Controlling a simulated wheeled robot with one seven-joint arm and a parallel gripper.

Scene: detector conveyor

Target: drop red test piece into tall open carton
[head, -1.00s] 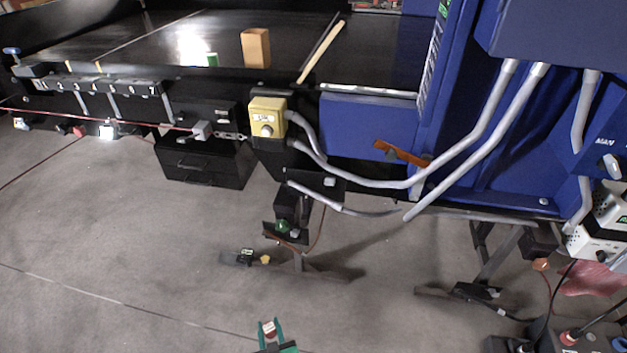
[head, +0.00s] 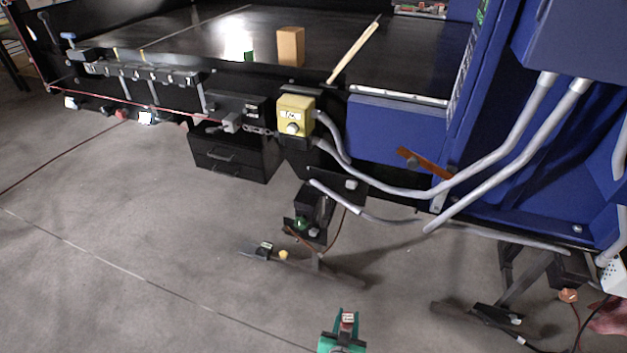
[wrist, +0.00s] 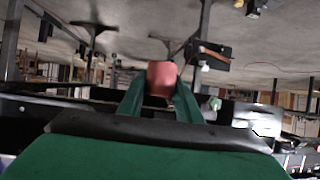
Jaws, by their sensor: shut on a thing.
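My gripper (head: 346,322) is at the bottom of the head view, above the floor and in front of the conveyor. Its green fingers are shut on the red test piece (wrist: 161,79), which shows between the fingertips in the wrist view. In the head view the piece (head: 348,318) is small, with a pale top. A tall tan carton (head: 291,47) stands upright on the dark conveyor belt, well beyond my gripper. I cannot tell from here whether its top is open. My gripper and the carton are far apart.
A yellow control box (head: 295,117) and grey conduits (head: 390,192) stick out from the conveyor's near side. A wooden stick (head: 354,50) lies right of the carton. The blue detector housing (head: 500,130) stands at right. Black drawers (head: 232,158) hang below. The floor at left is clear.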

